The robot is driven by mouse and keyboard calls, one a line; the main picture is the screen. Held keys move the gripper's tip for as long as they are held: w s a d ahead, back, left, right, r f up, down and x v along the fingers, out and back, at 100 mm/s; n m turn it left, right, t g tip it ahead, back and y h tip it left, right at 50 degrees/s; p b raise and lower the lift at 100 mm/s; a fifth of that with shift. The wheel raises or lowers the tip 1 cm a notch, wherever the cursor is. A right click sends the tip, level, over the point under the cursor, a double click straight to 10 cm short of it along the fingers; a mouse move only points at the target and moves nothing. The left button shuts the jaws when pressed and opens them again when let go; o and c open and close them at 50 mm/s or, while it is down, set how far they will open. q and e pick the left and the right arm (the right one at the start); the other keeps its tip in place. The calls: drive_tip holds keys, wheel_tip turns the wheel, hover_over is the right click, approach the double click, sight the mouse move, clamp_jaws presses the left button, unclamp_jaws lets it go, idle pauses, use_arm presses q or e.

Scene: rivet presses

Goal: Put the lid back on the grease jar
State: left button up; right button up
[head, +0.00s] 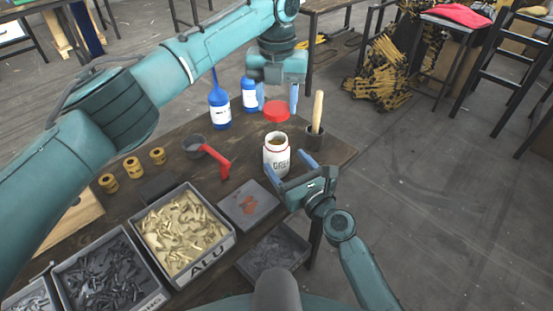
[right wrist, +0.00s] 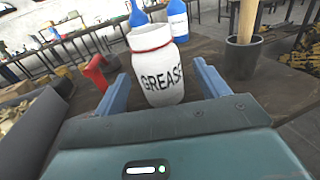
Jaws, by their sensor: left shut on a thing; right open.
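The white grease jar (head: 277,162) stands upright and open on the dark table, with brown grease showing in its mouth. In the right wrist view, the jar (right wrist: 160,72) shows its GREASE label and a red ring near the top. The red lid (head: 276,112) is at the fingertips of my left gripper (head: 278,100), which is shut on it behind the jar and apart from it. My right gripper (head: 289,170) is open at the jar's near side. Its blue fingers point to either side of the jar, without visible grip on it.
A dark cup with a wooden handle (head: 318,110) stands right of the jar. Blue bottles (head: 219,112) stand behind left. A red-handled tool (head: 218,160), a grey tray (head: 248,206) and a bin of rivets (head: 185,232) lie left and nearer. The table's right edge is close.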

sight(284, 161)
drive_tip(key=x, duration=0.4)
drive_tip(key=shift+a, duration=0.1)
drive_tip(key=shift+w+a, duration=0.15)
drive_tip(key=shift+w, duration=0.35)
drive_tip(key=shift+c, duration=0.4)
drive_tip(key=c, duration=1.2)
use_arm(q)
drive_tip(key=shift+w+d+f, duration=0.1)
drive_tip(key=shift+f, duration=1.15)
drive_tip(key=shift+d+f, duration=0.1)
drive_tip(key=shift+f, duration=1.15)
